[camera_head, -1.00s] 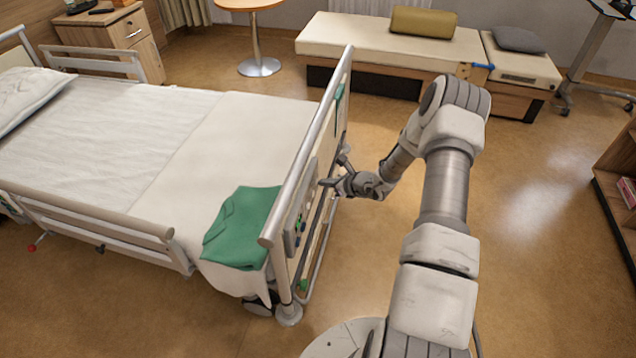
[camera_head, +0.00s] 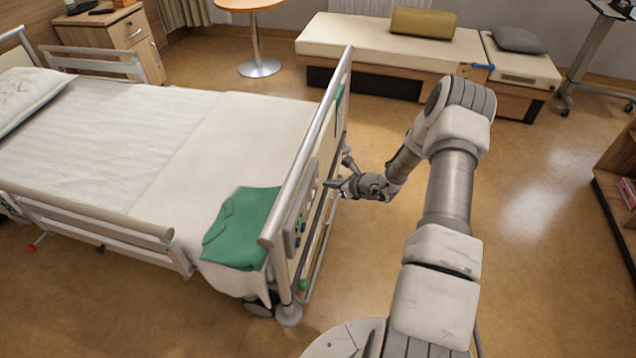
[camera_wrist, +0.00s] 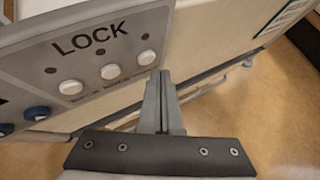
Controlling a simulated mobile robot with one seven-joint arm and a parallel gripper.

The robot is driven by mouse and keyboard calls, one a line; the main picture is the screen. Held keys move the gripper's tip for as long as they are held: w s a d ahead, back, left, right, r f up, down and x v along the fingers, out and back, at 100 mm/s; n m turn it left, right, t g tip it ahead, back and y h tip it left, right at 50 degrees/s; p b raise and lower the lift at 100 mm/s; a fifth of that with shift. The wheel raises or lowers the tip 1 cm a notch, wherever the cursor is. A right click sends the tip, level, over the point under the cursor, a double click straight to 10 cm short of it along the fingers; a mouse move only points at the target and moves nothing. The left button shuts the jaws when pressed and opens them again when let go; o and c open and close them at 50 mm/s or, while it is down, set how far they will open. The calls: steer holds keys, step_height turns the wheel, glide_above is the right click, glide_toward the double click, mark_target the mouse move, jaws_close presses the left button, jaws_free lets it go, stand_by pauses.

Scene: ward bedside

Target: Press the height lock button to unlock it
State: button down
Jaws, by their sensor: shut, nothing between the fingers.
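The bed's control panel (camera_head: 299,222) is mounted on the outer side of the footboard; its details are too small to read in the head view. The wrist view shows the panel close up (camera_wrist: 75,55), with the word LOCK above three round white buttons: left (camera_wrist: 72,87), middle (camera_wrist: 110,71) and right (camera_wrist: 147,57). The small print under them is unreadable, so I cannot tell which is the height lock. A small dark reddish indicator sits above each. My gripper (camera_wrist: 159,76) is shut and empty, its tips just below and right of the right button. In the head view my gripper (camera_head: 328,184) is beside the footboard.
Blue buttons (camera_wrist: 37,113) sit at the panel's lower left. The footboard's metal rail (camera_head: 305,150) runs above the panel. A green folded garment (camera_head: 242,228) lies on the bed's end. The floor (camera_head: 530,220) right of my arm is clear.

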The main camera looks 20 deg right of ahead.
steer(key=shift+s+d, duration=0.7)
steer(key=shift+d, duration=0.35)
steer(key=shift+s+d, duration=0.7)
steer(key=shift+d, duration=0.35)
steer(key=s+d+r+p, duration=0.1)
steer(key=s+d+r, duration=0.1)
steer(key=s+d, duration=0.2)
steer(key=d, duration=0.2)
steer(key=shift+s+d, duration=0.25)
steer(key=shift+d, duration=0.05)
